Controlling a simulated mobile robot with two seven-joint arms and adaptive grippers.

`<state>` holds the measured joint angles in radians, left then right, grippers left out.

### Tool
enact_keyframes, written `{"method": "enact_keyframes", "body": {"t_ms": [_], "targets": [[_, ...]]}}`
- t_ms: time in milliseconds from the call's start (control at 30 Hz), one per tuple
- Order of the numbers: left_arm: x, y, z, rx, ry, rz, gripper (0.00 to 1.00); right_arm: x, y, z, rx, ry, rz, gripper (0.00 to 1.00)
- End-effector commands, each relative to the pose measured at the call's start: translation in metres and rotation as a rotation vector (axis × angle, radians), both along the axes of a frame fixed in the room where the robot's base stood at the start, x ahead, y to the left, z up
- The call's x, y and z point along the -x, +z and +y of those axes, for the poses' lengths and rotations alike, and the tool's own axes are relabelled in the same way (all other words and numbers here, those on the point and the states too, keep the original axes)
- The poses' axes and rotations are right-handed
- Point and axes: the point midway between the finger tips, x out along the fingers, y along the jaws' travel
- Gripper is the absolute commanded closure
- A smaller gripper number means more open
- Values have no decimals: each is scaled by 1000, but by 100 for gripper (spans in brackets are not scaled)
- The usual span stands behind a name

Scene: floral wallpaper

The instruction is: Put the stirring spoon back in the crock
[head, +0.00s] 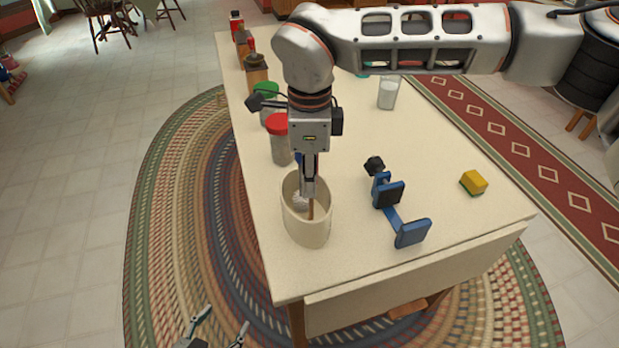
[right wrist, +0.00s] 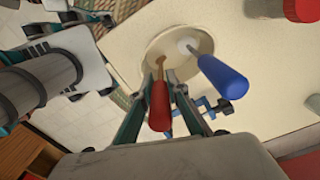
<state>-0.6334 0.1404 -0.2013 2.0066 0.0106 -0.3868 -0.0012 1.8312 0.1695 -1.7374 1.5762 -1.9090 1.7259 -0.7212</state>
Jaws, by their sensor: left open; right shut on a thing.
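The cream crock (head: 306,228) stands upright at the near left of the table. My right gripper (head: 309,185) points down over its mouth, shut on the red-handled stirring spoon (right wrist: 159,103). The spoon's brown lower part (head: 311,209) shows within the crock's opening; its tip is hidden. In the right wrist view the crock's rim (right wrist: 207,40) lies beneath the fingers. A blue-handled utensil (right wrist: 224,77) with a white end leans in the crock beside the spoon. My left gripper (head: 218,328) is open and empty, low at the bottom edge of the head view, away from the table.
A blue clamp-like stand (head: 390,210) is right of the crock. A yellow-green sponge (head: 473,183) lies near the right edge. A red-lidded jar (head: 281,145), a green-lidded jar (head: 267,105) and bottles line the left edge. A glass (head: 388,93) stands further back. The table's middle is clear.

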Motion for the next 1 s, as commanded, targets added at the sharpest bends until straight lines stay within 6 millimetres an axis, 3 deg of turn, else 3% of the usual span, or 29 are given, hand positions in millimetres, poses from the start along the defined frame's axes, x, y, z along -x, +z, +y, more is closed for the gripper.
{"method": "enact_keyframes", "body": {"t_ms": [133,167,200,233,667,1000], "targets": [[0,-1,0,0,0,1,38,0,-3,0,0,0,1,100],[0,-1,0,0,0,0,38,0,-3,0,1,0,1,80],[0,-1,0,0,0,0,38,0,-3,0,1,0,1,70],[0,0,0,0,0,0,38,0,-3,0,1,0,1,69],[-1,1,0,1,0,-2,38,0,5,0,0,0,-1,69],[-2,7,-1,5,1,-7,38,-1,69,0,0,-1,-5,69]]}}
